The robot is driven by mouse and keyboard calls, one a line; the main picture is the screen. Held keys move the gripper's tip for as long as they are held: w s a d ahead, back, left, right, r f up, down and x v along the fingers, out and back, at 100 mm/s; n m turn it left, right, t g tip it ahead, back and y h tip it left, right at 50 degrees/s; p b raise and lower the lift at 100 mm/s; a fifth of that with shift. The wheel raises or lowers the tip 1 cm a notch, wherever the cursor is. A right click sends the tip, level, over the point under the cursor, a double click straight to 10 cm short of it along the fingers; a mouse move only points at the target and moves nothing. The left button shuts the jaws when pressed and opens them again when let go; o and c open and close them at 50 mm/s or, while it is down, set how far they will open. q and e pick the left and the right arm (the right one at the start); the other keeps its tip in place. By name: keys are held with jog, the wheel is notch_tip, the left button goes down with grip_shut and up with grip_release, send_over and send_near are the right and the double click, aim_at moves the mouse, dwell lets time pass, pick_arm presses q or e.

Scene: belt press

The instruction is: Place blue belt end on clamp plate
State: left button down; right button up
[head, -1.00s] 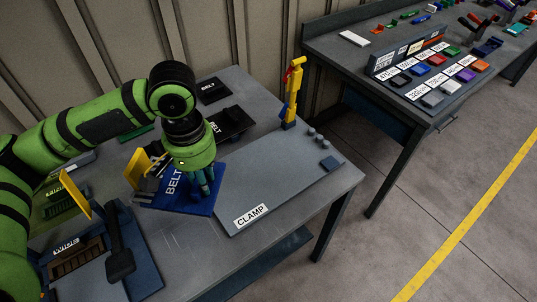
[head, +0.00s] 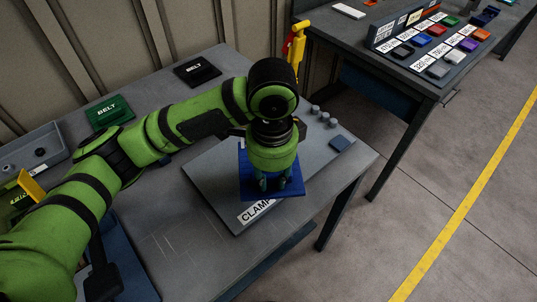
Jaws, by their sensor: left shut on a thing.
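The blue belt end (head: 246,183) is a flat blue piece, seen from above under my left gripper (head: 271,184). My left gripper points down and is shut on it. The blue piece is over the grey clamp plate (head: 213,181), near its front edge and the CLAMP label (head: 254,212). I cannot tell whether it touches the plate or hangs just above it. My gripper and arm hide much of its middle and top. My right gripper is not in view.
A green BELT piece (head: 108,112) and a black BELT piece (head: 197,71) lie on the table behind my arm.

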aim_at(240, 167)
pick_arm(q)
jog(key=shift+s+d+m, duration=0.2)
jog(key=shift+d+m, duration=0.7)
jog(key=shift+d, duration=0.05)
jog(key=shift+w+a+f, duration=0.1)
jog(key=shift+a, duration=0.05)
jog(key=w+a+f, duration=0.2)
jog(key=a, duration=0.1)
jog(key=w+a+f+p, duration=0.1)
jog(key=w+a+f, duration=0.1)
jog(key=a, duration=0.1)
jog(key=w+a+f+p, duration=0.1)
jog(key=w+a+f, duration=0.1)
jog(key=a, duration=0.1)
jog(key=shift+w+a+f, duration=0.1)
jog(key=shift+w+f, duration=0.05)
jog(key=shift+f, duration=0.15)
notch_tip(240, 167, down, 4)
jog(key=shift+a+r+p, duration=0.1)
jog(key=shift+p, duration=0.45)
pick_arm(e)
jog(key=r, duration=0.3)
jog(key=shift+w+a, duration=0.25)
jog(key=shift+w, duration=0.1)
pick_arm(q)
jog(key=shift+f, duration=0.3)
jog(key=c, duration=1)
grip_release()
jog(key=shift+r, duration=0.1)
